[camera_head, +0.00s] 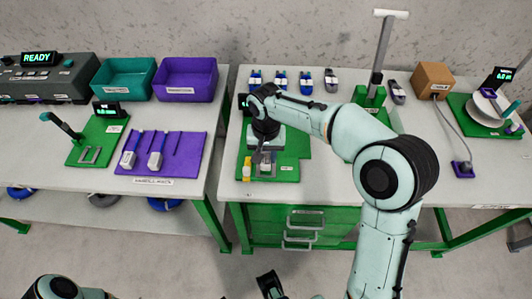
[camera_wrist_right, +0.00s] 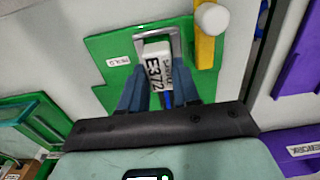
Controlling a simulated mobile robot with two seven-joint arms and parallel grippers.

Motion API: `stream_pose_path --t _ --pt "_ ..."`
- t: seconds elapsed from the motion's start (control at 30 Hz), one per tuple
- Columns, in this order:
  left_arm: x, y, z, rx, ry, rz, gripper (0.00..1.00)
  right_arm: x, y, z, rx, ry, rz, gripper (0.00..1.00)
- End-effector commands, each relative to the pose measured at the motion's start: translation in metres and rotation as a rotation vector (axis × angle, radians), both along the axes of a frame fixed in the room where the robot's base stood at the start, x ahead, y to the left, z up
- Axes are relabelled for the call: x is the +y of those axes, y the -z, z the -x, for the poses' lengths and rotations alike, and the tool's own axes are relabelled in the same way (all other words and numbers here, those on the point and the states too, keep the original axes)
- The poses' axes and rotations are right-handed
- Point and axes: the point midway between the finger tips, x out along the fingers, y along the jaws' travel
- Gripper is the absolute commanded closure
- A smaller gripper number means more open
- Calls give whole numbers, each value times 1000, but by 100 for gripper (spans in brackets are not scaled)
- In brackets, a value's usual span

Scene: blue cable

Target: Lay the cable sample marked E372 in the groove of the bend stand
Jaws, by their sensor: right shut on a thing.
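My right gripper (camera_wrist_right: 168,80) is shut on the cable sample marked E372 (camera_wrist_right: 157,65), a white tagged block with a blue cable end between the fingers. In the head view the gripper (camera_head: 264,155) is low over a green fixture plate (camera_head: 288,172), largely hidden by my wrist. In the right wrist view the block's far end is at a grey metal frame (camera_wrist_right: 172,38) on the green plate (camera_wrist_right: 110,45); I cannot tell whether it touches. No label readable here names the bend stand, and I cannot pick out its groove. My left gripper does not show clearly.
A yellow post with a white knob (camera_wrist_right: 207,40) stands close beside the frame. Several samples line the table's back edge (camera_head: 305,82). A purple mat (camera_head: 185,150) holds two samples. A tall-post green stand (camera_head: 372,95) and a round-disc station (camera_head: 487,107) are at right.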

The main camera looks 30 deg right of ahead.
Motion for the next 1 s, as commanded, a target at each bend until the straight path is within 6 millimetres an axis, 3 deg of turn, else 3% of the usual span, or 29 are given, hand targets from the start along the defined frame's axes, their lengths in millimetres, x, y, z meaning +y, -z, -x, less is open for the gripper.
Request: stream_pose_path --t 1.0 --pt "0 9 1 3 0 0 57 0 16 0 0 0 0 100"
